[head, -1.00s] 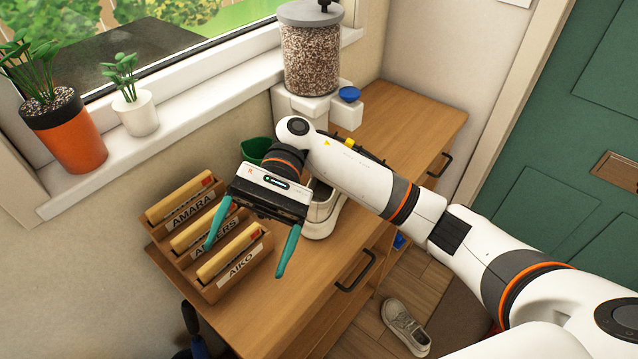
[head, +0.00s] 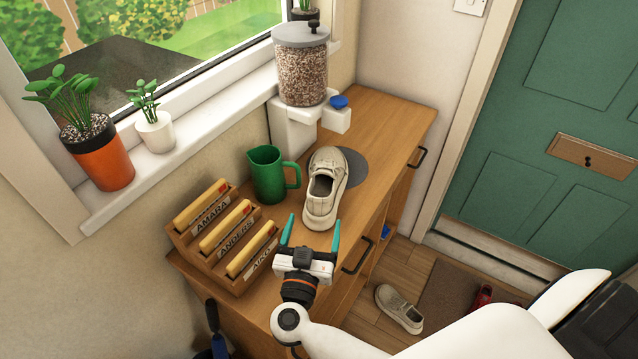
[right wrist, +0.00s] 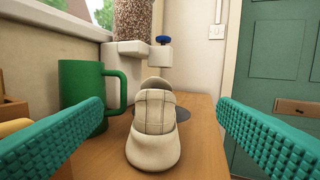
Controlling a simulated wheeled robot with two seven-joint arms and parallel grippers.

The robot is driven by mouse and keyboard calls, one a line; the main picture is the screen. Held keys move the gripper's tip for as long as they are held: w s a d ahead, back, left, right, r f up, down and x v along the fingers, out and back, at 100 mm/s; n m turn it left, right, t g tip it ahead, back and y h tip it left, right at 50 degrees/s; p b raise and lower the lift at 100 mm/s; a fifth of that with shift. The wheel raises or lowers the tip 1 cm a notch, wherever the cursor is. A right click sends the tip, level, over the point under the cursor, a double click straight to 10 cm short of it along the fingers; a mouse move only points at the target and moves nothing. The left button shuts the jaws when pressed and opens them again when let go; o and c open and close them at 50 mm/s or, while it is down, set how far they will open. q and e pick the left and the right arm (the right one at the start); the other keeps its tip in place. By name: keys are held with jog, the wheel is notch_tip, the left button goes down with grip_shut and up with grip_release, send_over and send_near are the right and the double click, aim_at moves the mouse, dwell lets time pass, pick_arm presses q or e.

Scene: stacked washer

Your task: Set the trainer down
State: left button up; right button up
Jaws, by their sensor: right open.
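A cream trainer (head: 325,187) stands upright on the wooden cabinet top (head: 384,135), beside the green mug. In the right wrist view the trainer (right wrist: 154,135) sits between and beyond the fingers, not touched by them. My right gripper (head: 309,234) is open and empty, just in front of the trainer. A second cream trainer (head: 399,308) lies on the floor beside the cabinet. My left gripper is not in view.
Potted plants line the windowsill (head: 150,170).

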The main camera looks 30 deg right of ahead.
aim_at(320, 208)
jog(key=shift+s+f+g, duration=0.2)
jog(key=shift+f+g, duration=0.1)
jog(key=shift+f, duration=0.4)
jog(key=shift+w+d+f+y, duration=0.1)
jog(key=shift+w+f+y, duration=0.1)
jog(key=shift+y, duration=0.1)
jog(key=x, duration=0.6)
jog(key=shift+d+f+p, duration=0.1)
jog(key=shift+p, duration=0.2)
jog(key=shift+w+a+x, duration=0.1)
jog(key=shift+a+x, duration=0.05)
jog(key=shift+x, duration=1.2)
jog(key=shift+w+a+x, duration=0.15)
jog(key=shift+a+x, duration=0.05)
jog(key=shift+x, duration=1.2)
jog(key=shift+c, duration=0.3)
jog(key=c, duration=1.2)
jog(key=shift+c, duration=0.9)
